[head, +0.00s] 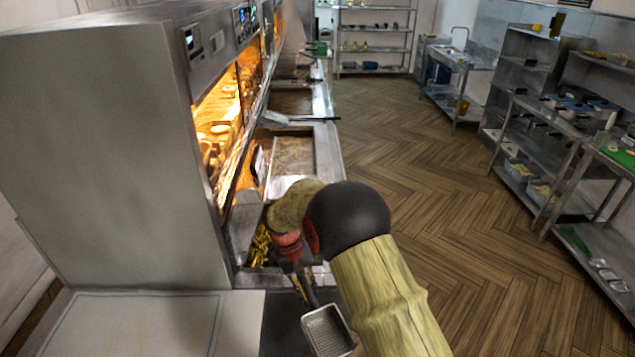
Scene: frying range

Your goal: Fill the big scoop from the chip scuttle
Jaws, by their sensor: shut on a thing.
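The chip scuttle (244,216) is a metal bin set in the frying range at centre left, with yellow chips (261,246) in it. My gripper (301,282) is just right of the chips, partly hidden by my own arm. It is shut on the dark handle of a scoop. The metal scoop (328,332) hangs toward the bottom of the picture, below and right of the scuttle. Its perforated inside shows no chips. The exact grip on the handle is too small to see clearly.
A tall steel cabinet (105,150) stands left of the scuttle, with lit heated shelves (218,130) facing the range. Fryer vats (293,156) run away behind the scuttle. A pale worktop (145,322) lies at front left. The wooden floor (430,140) is clear up to the right-hand shelves.

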